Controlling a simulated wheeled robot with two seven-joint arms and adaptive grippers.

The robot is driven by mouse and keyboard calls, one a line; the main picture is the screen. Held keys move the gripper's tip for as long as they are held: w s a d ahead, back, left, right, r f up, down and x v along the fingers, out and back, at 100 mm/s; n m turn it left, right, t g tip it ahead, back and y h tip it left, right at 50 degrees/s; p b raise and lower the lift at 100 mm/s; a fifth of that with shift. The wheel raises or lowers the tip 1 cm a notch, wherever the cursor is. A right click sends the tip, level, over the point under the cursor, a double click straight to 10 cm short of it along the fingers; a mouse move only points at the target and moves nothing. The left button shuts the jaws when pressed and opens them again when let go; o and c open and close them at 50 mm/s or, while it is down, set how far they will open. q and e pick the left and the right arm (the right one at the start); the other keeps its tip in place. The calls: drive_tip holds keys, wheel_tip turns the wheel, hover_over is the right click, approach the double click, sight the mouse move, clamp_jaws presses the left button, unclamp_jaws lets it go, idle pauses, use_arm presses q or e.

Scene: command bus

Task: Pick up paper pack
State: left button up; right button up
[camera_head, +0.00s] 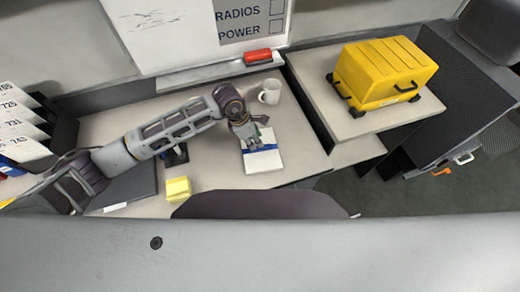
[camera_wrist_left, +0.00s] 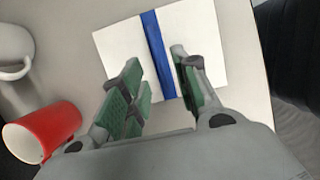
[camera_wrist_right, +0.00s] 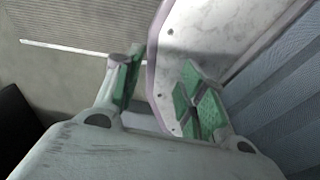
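The paper pack (camera_head: 262,160) is a flat white block with a blue band, lying on the desk. It also shows in the left wrist view (camera_wrist_left: 207,42). My left gripper (camera_head: 251,136) points down at the pack's far part. In the left wrist view its fingers (camera_wrist_left: 157,75) are open, one on each side of the blue band, with nothing gripped. I cannot tell whether they touch the pack. My right gripper is not in the head view. In the right wrist view (camera_wrist_right: 160,85) its fingers are open and empty.
A yellow note block (camera_head: 178,189) is at front left. A yellow case (camera_head: 385,72) stands on the right surface. A dark chair back (camera_head: 260,204) is in front.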

drive_tip(key=shift+d, duration=0.15)
use_arm(q)
drive_tip(key=shift+f, duration=0.1)
drive_tip(key=shift+d+f, duration=0.25)
drive_tip(key=shift+f, duration=0.25)
drive_tip(key=p+x, duration=0.1)
drive_tip(key=x, duration=0.1)
drive_tip(key=shift+w+d+f, duration=0.1)
drive_tip(key=shift+f, duration=0.15)
drive_tip(key=shift+w+d+f, duration=0.1)
drive_tip(key=shift+d+f, duration=0.1)
drive_tip(key=shift+f, duration=0.45)
clamp_jaws()
use_arm(e)
drive_tip(key=shift+s+d+r, duration=0.1)
drive_tip(key=shift+d+r, duration=0.15)
drive_tip(key=shift+r, duration=0.35)
